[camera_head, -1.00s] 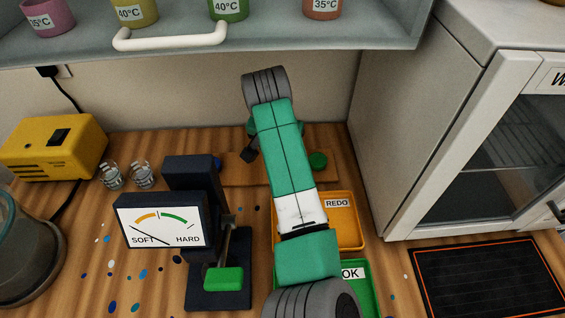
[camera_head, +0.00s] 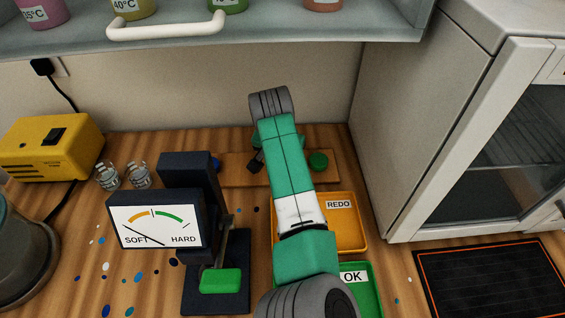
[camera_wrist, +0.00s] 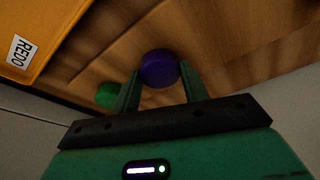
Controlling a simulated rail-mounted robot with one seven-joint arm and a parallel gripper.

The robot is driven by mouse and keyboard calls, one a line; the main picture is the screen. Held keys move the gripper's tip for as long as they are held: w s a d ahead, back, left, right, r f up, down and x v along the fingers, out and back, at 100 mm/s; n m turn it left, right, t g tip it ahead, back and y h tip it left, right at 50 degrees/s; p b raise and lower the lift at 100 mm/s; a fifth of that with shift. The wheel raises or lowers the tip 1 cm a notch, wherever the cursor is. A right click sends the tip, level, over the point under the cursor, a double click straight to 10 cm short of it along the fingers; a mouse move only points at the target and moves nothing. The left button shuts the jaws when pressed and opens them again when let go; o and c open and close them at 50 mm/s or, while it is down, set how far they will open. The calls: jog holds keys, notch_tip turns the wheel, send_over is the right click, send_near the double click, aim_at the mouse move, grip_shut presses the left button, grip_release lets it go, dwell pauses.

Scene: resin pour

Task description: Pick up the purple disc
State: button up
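The purple disc (camera_wrist: 158,68) lies on the wooden board in the wrist view, between and just ahead of my fingertips. My gripper (camera_wrist: 160,72) is open, with one green finger on each side of the disc. I cannot tell whether either finger touches it. In the head view the purple disc is hidden behind my arm. The wooden board (camera_head: 235,172) shows there on both sides of the arm.
A green disc (camera_head: 318,161) sits on the board, right of my arm, and a blue disc (camera_head: 216,163) to the left. The orange REDO tray (camera_head: 350,240), green OK tray (camera_head: 365,300) and hardness tester (camera_head: 185,165) stand nearer.

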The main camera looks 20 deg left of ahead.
jog(key=shift+r, duration=0.1)
notch_tip(320, 180, up, 3)
jog(key=shift+r+p, duration=0.1)
jog(key=shift+p, duration=0.5)
jog(key=shift+s+d+r, duration=0.15)
jog(key=shift+s+d, duration=0.05)
jog(key=s+d+p, duration=0.1)
jog(key=s+d, duration=0.2)
jog(key=s, duration=0.1)
jog(key=s+d+p, duration=0.1)
jog(key=s+d, duration=0.3)
jog(key=s, duration=0.1)
jog(key=s+d+p, duration=0.1)
jog(key=s+d, duration=0.2)
jog(key=s, duration=0.2)
jog(key=shift+d, duration=0.15)
jog(key=s+d+r+p, duration=0.3)
jog(key=r+p, duration=0.3)
jog(key=p, duration=0.8)
jog(key=s+d+r+p, duration=0.4)
jog(key=d+r+p, duration=0.2)
jog(key=p, duration=0.8)
jog(key=shift+s+r+p, duration=0.25)
jog(key=shift+r+p, duration=0.1)
